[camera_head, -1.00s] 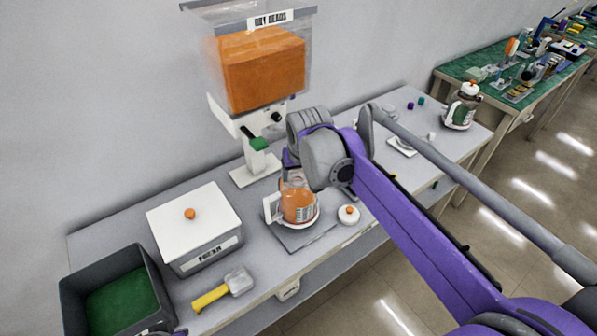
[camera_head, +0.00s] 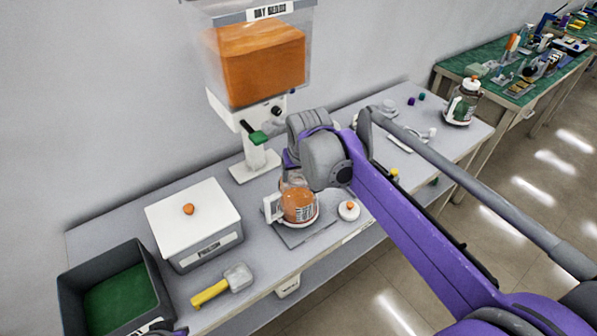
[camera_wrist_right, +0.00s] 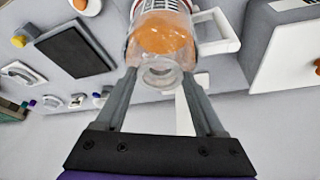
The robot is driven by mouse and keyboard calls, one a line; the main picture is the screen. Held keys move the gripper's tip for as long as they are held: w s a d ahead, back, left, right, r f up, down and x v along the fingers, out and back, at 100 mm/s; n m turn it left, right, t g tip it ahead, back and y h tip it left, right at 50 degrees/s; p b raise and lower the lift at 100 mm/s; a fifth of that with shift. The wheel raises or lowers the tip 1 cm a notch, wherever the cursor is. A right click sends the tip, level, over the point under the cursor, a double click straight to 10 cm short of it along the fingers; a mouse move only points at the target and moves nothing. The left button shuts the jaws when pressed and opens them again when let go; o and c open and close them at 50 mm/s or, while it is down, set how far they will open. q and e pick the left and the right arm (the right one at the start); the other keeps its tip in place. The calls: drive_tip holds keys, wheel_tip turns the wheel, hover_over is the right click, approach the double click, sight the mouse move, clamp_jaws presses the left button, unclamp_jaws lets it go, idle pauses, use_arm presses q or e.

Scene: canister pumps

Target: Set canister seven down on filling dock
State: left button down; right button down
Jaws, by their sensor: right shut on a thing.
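A clear canister (camera_head: 299,206) with orange contents, a white handle and a printed label stands upright at or just above the grey plate (camera_head: 298,239), which seems to be the filling dock. I cannot read its number or tell whether its base touches the plate. My right gripper (camera_wrist_right: 160,84) is shut on the canister (camera_wrist_right: 163,35) near its open neck, a finger on each side. In the head view my right wrist hides the canister's top. My left gripper is not clearly in view.
An orange-knobbed lid (camera_head: 349,210) lies right of the plate. A dispenser of orange beads (camera_head: 262,62) stands behind. A white-lidded box (camera_head: 195,215), yellow-handled scoop (camera_head: 224,285) and green-floored bin (camera_head: 118,295) are left. Another canister (camera_head: 462,103) stands far right.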

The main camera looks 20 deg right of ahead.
unclamp_jaws()
drive_tip(key=v, duration=1.1)
drive_tip(key=s+d+f+p, duration=0.1)
drive_tip(key=s+f+p, duration=0.1)
drive_tip(key=s+f, duration=0.5)
drive_tip(key=s+d+f+p, duration=0.2)
drive_tip(key=s+f, duration=0.6)
drive_tip(key=s, duration=0.6)
drive_tip(key=shift+s+f+t, duration=0.3)
drive_tip(key=shift+s+t, duration=0.1)
